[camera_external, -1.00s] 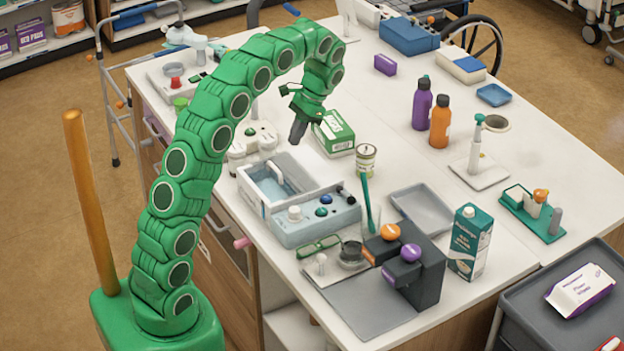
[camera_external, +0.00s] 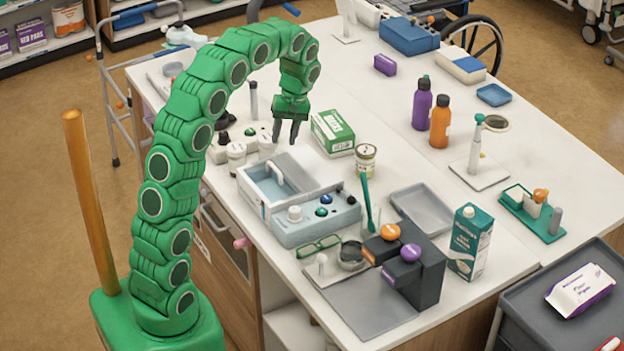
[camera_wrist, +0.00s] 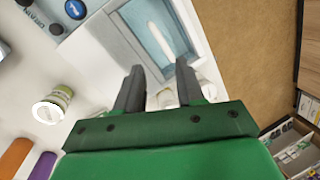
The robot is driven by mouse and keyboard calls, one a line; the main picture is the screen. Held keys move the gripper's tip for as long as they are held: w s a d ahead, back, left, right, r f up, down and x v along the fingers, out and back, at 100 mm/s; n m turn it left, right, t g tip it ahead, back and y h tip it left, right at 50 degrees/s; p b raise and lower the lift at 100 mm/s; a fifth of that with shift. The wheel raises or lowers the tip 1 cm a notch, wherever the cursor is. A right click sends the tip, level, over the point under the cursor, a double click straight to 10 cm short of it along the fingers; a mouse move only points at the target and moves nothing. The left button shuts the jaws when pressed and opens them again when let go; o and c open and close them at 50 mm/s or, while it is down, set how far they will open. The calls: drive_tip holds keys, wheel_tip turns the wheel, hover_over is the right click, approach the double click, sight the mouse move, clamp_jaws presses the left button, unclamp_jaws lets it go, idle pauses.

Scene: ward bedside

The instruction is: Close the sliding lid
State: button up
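A pale grey-blue box (camera_external: 290,208) stands on the white table below my gripper, with a knob and blue buttons on its front part. Its rear compartment is open and shows a light blue inside (camera_external: 266,187); it also shows in the wrist view (camera_wrist: 158,38). A white slab (camera_external: 308,172), seemingly the sliding lid, lies at the right of the opening. A white bar (camera_external: 274,173), perhaps a handle, shows by the opening and in the wrist view (camera_wrist: 160,40). My gripper (camera_external: 287,140) points down above and behind the box, fingers apart and empty; it also shows in the wrist view (camera_wrist: 158,82).
A green-and-white carton (camera_external: 333,133) and a can (camera_external: 366,160) stand right of my gripper. White containers (camera_external: 236,156) stand to its left. A teal toothbrush-like stick (camera_external: 367,203) rises beside the box's right end. A dark block with orange and purple knobs (camera_external: 425,275) is in front.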

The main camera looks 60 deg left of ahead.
drive_tip(key=n, duration=0.4)
hover_over(285, 168)
drive_tip(key=s+d, duration=0.2)
drive_tip(key=s, duration=0.2)
drive_tip(key=shift+t, duration=0.4)
drive_tip(key=shift+d+f, duration=0.1)
drive_tip(key=shift+f, duration=3.75)
clamp_jaws()
